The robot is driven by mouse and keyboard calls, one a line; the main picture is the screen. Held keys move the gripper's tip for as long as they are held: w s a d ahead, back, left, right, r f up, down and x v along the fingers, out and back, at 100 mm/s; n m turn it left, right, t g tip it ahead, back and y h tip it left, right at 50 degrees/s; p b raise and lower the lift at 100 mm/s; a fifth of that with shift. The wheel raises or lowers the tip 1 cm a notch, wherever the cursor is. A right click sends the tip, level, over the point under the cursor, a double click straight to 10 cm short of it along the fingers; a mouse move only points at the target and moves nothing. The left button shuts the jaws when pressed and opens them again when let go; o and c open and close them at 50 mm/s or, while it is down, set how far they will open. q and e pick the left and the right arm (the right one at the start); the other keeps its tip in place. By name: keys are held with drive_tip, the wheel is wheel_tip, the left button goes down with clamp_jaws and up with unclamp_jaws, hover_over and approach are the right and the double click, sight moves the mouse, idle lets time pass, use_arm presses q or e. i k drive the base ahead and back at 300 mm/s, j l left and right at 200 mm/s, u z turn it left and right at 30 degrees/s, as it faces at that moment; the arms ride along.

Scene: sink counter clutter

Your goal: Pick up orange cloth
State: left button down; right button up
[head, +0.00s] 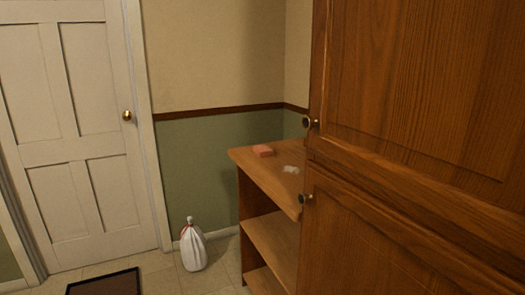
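A small orange-pink folded item (263,150), which looks like the orange cloth, lies on the top of a wooden shelf unit (254,165) near its far left corner. It is small in the head view, so its material is hard to tell. A small whitish item (291,170) lies on the same top, nearer to me and apart from it. Neither of my grippers shows in the head view.
A tall wooden cabinet (420,150) with round knobs fills the right side and hides part of the shelf unit. A tied white bag (193,248) stands on the floor by the wall. A dark mat (104,284) lies before the closed white door (75,130).

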sight(262, 151)
drive_tip(key=i+j+z, duration=0.15)
drive_tip(key=i+j, duration=0.6)
drive_tip(key=i+j+z, duration=0.15)
drive_tip(key=i+j, duration=0.55)
drive_tip(key=j, duration=0.15)
